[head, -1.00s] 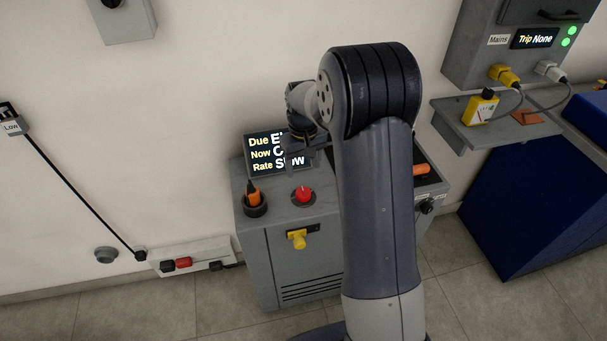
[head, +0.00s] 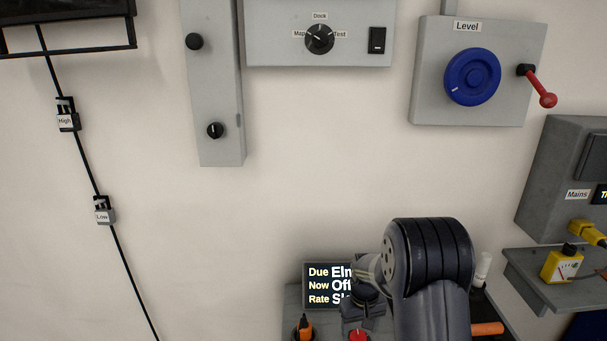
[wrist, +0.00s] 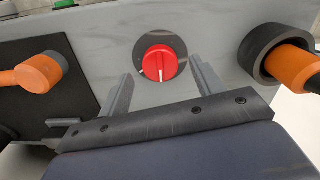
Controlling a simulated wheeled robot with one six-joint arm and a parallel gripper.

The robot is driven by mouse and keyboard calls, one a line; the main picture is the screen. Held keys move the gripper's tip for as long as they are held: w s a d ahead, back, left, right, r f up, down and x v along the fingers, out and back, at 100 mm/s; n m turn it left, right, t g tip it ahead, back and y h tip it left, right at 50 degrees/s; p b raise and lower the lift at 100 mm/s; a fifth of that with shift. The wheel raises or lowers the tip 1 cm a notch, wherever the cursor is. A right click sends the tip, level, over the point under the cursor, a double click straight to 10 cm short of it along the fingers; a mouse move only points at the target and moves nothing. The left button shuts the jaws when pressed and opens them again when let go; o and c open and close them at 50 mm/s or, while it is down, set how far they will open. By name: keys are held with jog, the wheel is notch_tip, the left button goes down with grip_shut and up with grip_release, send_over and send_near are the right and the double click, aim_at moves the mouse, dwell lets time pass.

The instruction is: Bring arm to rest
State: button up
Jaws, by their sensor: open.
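My arm is folded in front of the grey cabinet at the bottom of the head view, its big dark elbow joint covering part of the cabinet. My gripper (wrist: 160,92) shows in the wrist view with its two grey fingers apart and nothing between them. Beyond the fingertips is a red knob (wrist: 159,62) with a white mark, on the cabinet's grey top (wrist: 205,25); it also shows in the head view (head: 357,335). In the head view the fingers are mostly hidden by my wrist.
An orange-handled plug sits in a black round holder (wrist: 262,58), and an orange lever (wrist: 38,73) is on the other side. A display (head: 322,285) stands behind the knob. A blue wheel (head: 472,77) and red lever (head: 543,90) are on the wall panel. A shelf (head: 530,265) juts out at right.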

notch_tip(320, 180, down, 2)
jog(key=shift+f, duration=0.1)
dwell(0.6)
